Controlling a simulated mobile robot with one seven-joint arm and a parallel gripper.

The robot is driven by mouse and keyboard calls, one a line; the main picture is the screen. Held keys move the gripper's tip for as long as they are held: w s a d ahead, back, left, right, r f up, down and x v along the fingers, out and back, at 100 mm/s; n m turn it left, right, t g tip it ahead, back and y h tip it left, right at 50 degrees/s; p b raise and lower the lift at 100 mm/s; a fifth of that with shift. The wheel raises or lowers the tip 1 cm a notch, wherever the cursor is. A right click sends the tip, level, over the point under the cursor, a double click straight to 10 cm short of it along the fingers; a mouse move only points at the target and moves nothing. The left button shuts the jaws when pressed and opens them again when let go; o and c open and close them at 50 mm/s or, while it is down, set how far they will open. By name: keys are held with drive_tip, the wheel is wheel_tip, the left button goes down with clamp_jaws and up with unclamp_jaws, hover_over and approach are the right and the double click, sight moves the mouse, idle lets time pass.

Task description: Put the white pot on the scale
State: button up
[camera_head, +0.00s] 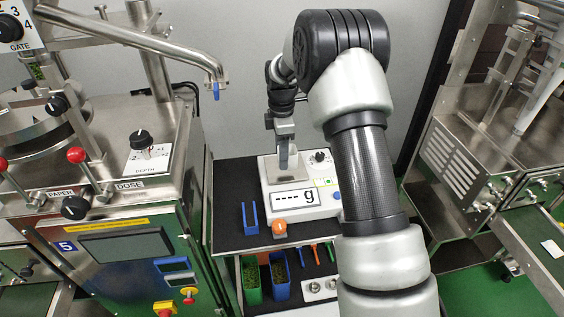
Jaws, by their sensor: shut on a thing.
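The scale (317,197) stands on the dark top of a small cart, with its display showing dashes and "g". My gripper (287,165) points down over the scale's weighing plate. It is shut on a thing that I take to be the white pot. The pot is hidden or blends with the pale scale behind the fingers, so I cannot make out its outline. I cannot tell whether it touches the plate.
A blue open holder (249,218) and an orange round thing (279,228) are on the cart top in front of the scale. Blue and green bins (279,280) stand on the shelf below. Steel machines (130,200) stand close on both sides. A bent pipe (150,38) juts in from the upper left.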

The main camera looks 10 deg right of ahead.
drive_tip(key=shift+f, duration=1.75)
drive_tip(key=shift+f, duration=0.15)
drive_tip(key=o, duration=1.1)
